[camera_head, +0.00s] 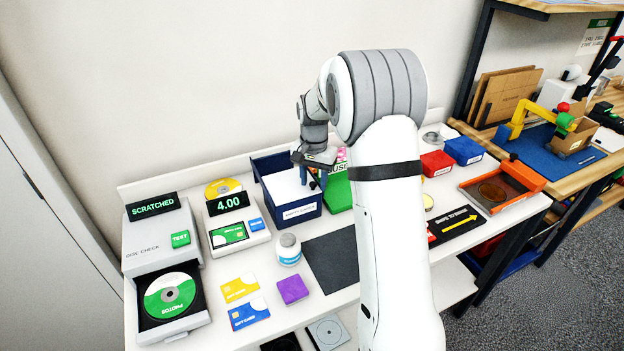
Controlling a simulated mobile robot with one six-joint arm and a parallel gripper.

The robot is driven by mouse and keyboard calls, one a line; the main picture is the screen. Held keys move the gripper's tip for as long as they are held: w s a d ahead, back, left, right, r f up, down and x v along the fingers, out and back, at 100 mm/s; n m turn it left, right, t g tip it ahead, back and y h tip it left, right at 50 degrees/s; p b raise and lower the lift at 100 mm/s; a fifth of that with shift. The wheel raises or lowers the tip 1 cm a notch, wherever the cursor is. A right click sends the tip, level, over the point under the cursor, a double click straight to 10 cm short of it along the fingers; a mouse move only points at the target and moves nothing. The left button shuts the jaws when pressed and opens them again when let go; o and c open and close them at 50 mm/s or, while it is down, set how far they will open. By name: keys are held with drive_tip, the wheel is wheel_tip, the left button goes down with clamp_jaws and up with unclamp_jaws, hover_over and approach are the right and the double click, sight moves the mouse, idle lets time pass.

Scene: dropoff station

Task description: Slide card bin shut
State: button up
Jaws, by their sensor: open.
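A navy bin (298,211) with a pale inside and a small white label on its front stands at the back of the white table. It appears to be the card bin, and its inside shows from above. The label is too small to read surely. My gripper (314,180) is open and points down at the bin's right side, just left of a green item. I cannot tell whether its fingers touch the bin. My arm hides the area to the right of the gripper.
A card reader (238,231) showing 4.00 and a disc checker (160,240) with its tray out stand left. A white jar (288,248), a purple block (293,288), two cards and a dark mat (335,262) lie in front. An orange-rimmed tray (502,186) is at right.

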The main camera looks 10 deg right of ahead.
wheel_tip(320, 180, up, 8)
drive_tip(key=shift+f+b, duration=0.2)
drive_tip(key=shift+b, duration=0.3)
drive_tip(key=shift+r, duration=0.1)
drive_tip(key=s+a+r+n+t, duration=0.1)
drive_tip(key=s+r+n, duration=0.35)
drive_tip(key=s, duration=0.95)
drive_tip(key=s+f+n+t, duration=0.1)
drive_tip(key=s+n+t, duration=0.1)
drive_tip(key=s, duration=1.6)
drive_tip(key=shift+a+f, duration=0.25)
drive_tip(key=shift+a, duration=0.15)
drive_tip(key=shift+c, duration=0.5)
